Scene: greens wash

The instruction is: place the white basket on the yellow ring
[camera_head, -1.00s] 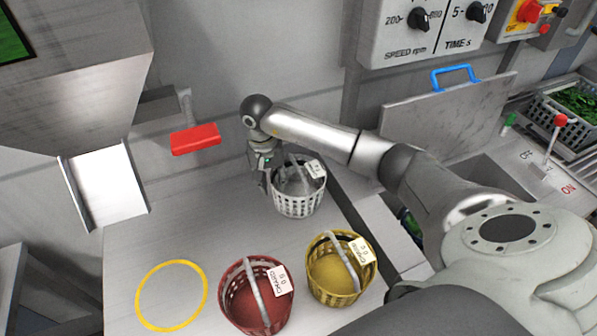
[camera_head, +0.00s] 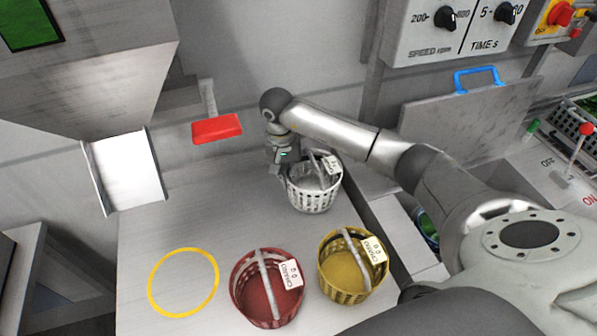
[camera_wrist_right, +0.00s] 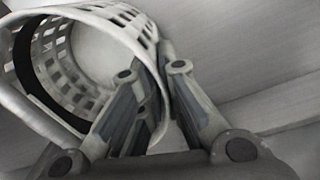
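The white basket (camera_head: 314,196) stands upright at the back right of the steel table, with a grey handle and a white tag. My right gripper (camera_head: 279,170) is at its left rim. In the right wrist view, the fingers (camera_wrist_right: 155,75) lean together on either side of the wall of the white basket (camera_wrist_right: 60,80) and look closed on it. I cannot tell whether the basket is lifted. The yellow ring (camera_head: 151,285) lies flat and empty at the table's front left. My left gripper is not in view.
A red basket (camera_head: 246,300) stands just right of the ring, and a yellow basket (camera_head: 345,287) beside it. A red paddle (camera_head: 217,128) sticks out from the back wall above the table. The table between the white basket and the ring is clear.

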